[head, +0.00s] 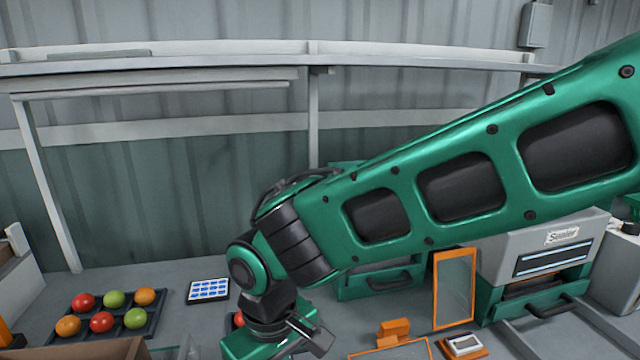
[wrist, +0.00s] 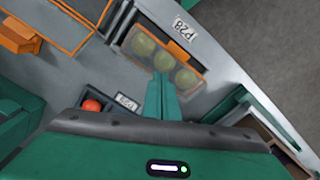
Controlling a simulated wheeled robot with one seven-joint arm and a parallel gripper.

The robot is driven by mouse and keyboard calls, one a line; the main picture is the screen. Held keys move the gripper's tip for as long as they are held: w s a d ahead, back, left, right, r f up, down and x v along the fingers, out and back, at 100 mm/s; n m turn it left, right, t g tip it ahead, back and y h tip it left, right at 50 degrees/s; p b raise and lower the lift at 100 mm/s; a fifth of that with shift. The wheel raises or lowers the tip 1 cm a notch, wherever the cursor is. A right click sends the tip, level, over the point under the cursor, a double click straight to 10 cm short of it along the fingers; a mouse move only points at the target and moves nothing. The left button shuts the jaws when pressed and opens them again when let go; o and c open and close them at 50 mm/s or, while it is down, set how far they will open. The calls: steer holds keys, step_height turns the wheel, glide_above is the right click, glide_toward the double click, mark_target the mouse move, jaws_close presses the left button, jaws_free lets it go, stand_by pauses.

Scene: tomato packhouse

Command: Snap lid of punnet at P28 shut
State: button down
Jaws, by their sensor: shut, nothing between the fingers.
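In the wrist view, the P28 label (wrist: 184,27) lies beside a punnet (wrist: 133,60) holding three dull green tomatoes in a row. The tomatoes look hazy, as if seen through a clear lid; I cannot tell whether the lid is fully closed. An orange tab (wrist: 181,54) shows at the punnet's edge on the label side. My gripper (wrist: 162,77) is shut and empty, its fingertips overlapping the punnet's near side by the middle tomato. I cannot tell whether they touch it. In the head view, this punnet cannot be made out and the fingertips are hidden.
A compartment with a red tomato (wrist: 92,105) and another label (wrist: 126,102) lie left of my fingers. In the head view, a tray of tomatoes (head: 153,322) stands left, a blue-spotted card (head: 208,290) beside it. An upright orange frame (head: 436,290) and a sealer (head: 540,255) stand right.

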steer(key=shift+f, duration=0.95)
stand_by(0.5)
step_height(320, 180, up, 7)
stand_by(0.9)
